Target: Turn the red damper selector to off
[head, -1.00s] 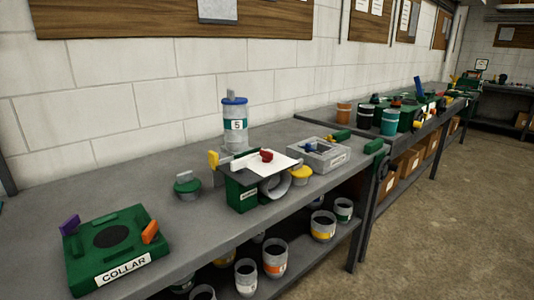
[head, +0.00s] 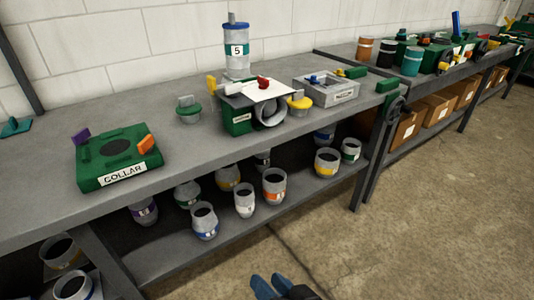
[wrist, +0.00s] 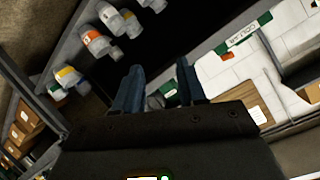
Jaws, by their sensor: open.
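The red selector knob (head: 263,82) sits on the white-topped plate (head: 250,92) of a green box (head: 236,121) on the bench. It is small in the head view, so its pointing direction is unclear. My gripper (head: 275,287) shows at the bottom edge of the head view, in front of the bench and well apart from the knob. In the wrist view my gripper (wrist: 158,82) has its two blue fingers spread, with nothing held between them. I cannot make out the red knob in the wrist view.
A green COLLAR block (head: 116,154) stands on the bench at left. A canister marked 5 (head: 237,50) stands behind the box, with a grey tray (head: 328,88) to its right. Several labelled cans fill the lower shelf (head: 200,255). Floor at right is clear.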

